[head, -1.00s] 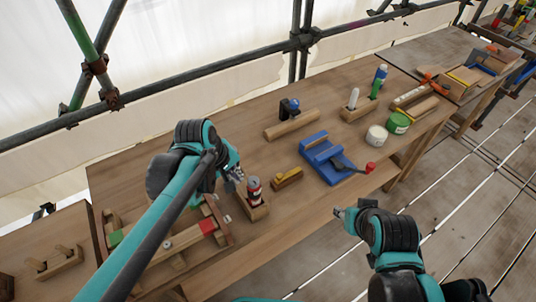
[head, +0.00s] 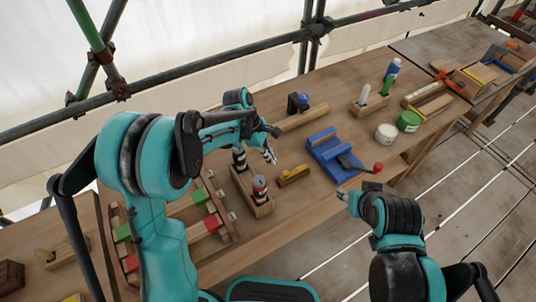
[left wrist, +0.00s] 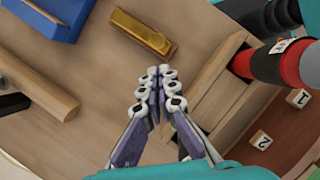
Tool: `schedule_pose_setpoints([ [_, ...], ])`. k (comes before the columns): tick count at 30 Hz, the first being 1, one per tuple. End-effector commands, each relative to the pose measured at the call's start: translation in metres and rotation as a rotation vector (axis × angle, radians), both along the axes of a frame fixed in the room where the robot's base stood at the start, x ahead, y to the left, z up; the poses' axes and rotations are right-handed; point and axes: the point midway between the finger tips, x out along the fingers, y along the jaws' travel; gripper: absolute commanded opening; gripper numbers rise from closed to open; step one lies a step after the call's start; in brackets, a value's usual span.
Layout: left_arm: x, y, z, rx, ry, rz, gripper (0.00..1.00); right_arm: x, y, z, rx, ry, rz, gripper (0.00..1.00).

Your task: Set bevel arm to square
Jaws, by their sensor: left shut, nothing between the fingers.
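No part is clearly marked as the bevel arm. A blue device (head: 322,148) with a dark arm (head: 352,163) ending in a red knob (head: 378,168) stands mid-bench; the dark arm lies slanted to the blue body. A small wood-and-brass block (head: 293,176) lies left of it and also shows in the left wrist view (left wrist: 143,33). My left gripper (head: 270,156) is shut and empty above the bench, between the wooden caddy and the blue device. Its closed fingers also show in the left wrist view (left wrist: 158,85). My right gripper (head: 344,196) hangs off the bench's front edge; its finger state is unclear.
A wooden caddy (head: 262,211) holding banded cylinders stands close to my left gripper. A tray with red and green blocks (head: 212,223) lies left. A wooden bar (head: 305,117) lies behind the gripper. White (head: 386,133) and green (head: 409,121) tins stand right.

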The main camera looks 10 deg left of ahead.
Motion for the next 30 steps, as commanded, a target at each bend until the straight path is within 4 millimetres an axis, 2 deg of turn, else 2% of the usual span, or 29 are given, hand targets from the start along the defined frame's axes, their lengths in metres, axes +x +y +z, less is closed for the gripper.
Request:
schedule_pose_setpoints([
  [1,-0.001,-0.004,-0.012,0.000,-0.001,-0.002,0.00,0.000,0.000,-0.006,0.000,0.000,0.000,0.40],
  [3,-0.001,-0.008,-0.023,0.000,-0.001,-0.002,0.00,0.000,0.000,-0.009,0.000,0.000,0.000,0.40],
  [10,-0.003,-0.018,-0.047,0.000,-0.001,-0.002,0.00,0.000,0.000,-0.016,0.000,0.000,0.000,0.40],
  [30,-0.007,-0.022,-0.052,0.001,-0.002,0.031,0.00,0.000,0.000,-0.018,0.000,0.000,0.000,0.40],
])
